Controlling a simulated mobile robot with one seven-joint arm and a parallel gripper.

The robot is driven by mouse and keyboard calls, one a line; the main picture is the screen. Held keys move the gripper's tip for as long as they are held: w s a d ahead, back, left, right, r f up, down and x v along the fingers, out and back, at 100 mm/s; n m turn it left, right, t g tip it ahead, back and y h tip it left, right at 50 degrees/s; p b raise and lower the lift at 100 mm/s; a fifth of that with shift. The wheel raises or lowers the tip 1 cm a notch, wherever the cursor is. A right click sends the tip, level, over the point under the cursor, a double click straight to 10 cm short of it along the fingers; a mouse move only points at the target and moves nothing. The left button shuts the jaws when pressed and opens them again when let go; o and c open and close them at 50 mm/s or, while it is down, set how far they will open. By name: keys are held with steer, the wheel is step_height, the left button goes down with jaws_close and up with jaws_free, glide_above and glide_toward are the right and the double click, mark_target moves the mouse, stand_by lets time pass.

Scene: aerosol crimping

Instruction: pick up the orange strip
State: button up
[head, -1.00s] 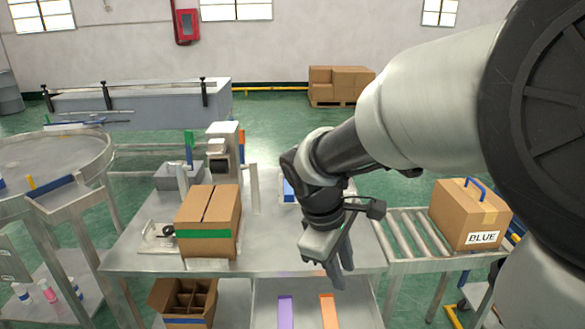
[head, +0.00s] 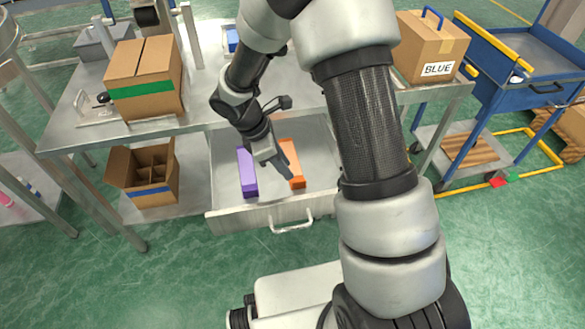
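The orange strip (head: 291,160) lies in the open drawer (head: 218,168) under the table, to the right of the purple strip (head: 247,172). My gripper (head: 281,172) points down over the drawer, between the two strips and close to the left side of the orange one. It seems to be above the drawer floor, but its exact height is unclear. The fingers are seen small and nearly edge-on, so their opening does not show. No object is visible in them.
The drawer front has a handle (head: 292,223). A closed box with a green band (head: 143,82) stands on the tabletop, above an open divided box (head: 146,175). A BLUE-labelled box (head: 428,45) is at the right, near a blue cart (head: 505,85).

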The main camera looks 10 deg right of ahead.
mark_target(297, 182)
steer(key=x, duration=0.2)
steer(key=b+x, duration=0.1)
steer(key=x, duration=0.2)
steer(key=b+x, duration=0.1)
steer(key=x, duration=0.1)
steer(key=shift+d+f, duration=0.15)
steer(key=shift+d, duration=0.25)
jaws_close()
